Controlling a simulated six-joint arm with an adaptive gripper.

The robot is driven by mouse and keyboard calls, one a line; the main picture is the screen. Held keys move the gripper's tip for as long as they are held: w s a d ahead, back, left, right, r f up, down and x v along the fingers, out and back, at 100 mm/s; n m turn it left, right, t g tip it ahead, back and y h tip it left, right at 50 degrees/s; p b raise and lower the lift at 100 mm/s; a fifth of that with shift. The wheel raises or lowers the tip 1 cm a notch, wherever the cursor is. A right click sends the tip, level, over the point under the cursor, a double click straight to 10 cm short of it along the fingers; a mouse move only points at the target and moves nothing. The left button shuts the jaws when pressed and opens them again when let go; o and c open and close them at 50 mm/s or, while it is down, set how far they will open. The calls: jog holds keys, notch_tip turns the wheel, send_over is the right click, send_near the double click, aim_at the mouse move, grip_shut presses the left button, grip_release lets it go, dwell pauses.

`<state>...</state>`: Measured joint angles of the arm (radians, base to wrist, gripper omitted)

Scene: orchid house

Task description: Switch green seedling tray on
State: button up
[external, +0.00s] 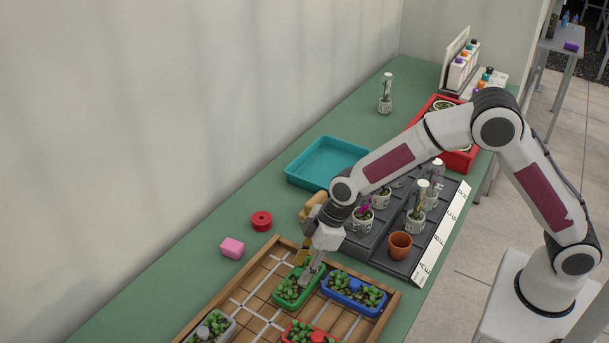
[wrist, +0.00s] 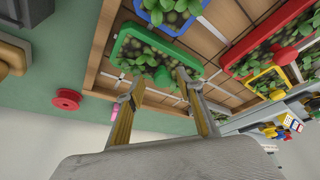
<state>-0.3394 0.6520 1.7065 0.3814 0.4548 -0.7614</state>
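The green seedling tray (external: 287,304), full of small green plants, sits in the wooden gridded frame (external: 235,299) on the bench. It also shows in the wrist view (wrist: 117,51), with a round green knob (wrist: 163,77) at its near side. My gripper (external: 304,271) points down at this tray. In the wrist view its two fingers (wrist: 158,81) are apart, with the knob showing between their tips. I cannot tell whether either finger touches the knob. Nothing is held.
A blue tray (external: 352,301) with a blue knob stands close on the right. A red tray (external: 289,338) and a grey tray (external: 226,338) lie nearer the camera. A pink block (external: 232,248), a red spool (external: 262,221) and a teal tray (external: 307,181) stand outside the frame.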

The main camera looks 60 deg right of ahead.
jog(key=shift+r, duration=0.1)
jog(key=v, duration=1.1)
jog(key=shift+r, duration=0.35)
jog(key=shift+s+d, duration=0.1)
jog(key=shift+s, duration=0.05)
dwell(0.5)
jog(key=s+d+r+m+h, duration=0.1)
jog(key=s+d+r+m, duration=0.2)
jog(key=s+d, duration=0.4)
jog(key=s+d+r+m+t+h, duration=0.1)
jog(key=s+d+r+m, duration=0.2)
jog(key=s+d, duration=0.4)
jog(key=s+d+r+m+t+h, duration=0.1)
jog(key=s+d+r+m, duration=0.2)
jog(key=s, duration=1.5)
jog(key=d+r, duration=0.2)
jog(key=d, duration=0.2)
jog(key=shift+d+r, duration=0.2)
jog(key=shift+d, duration=0.15)
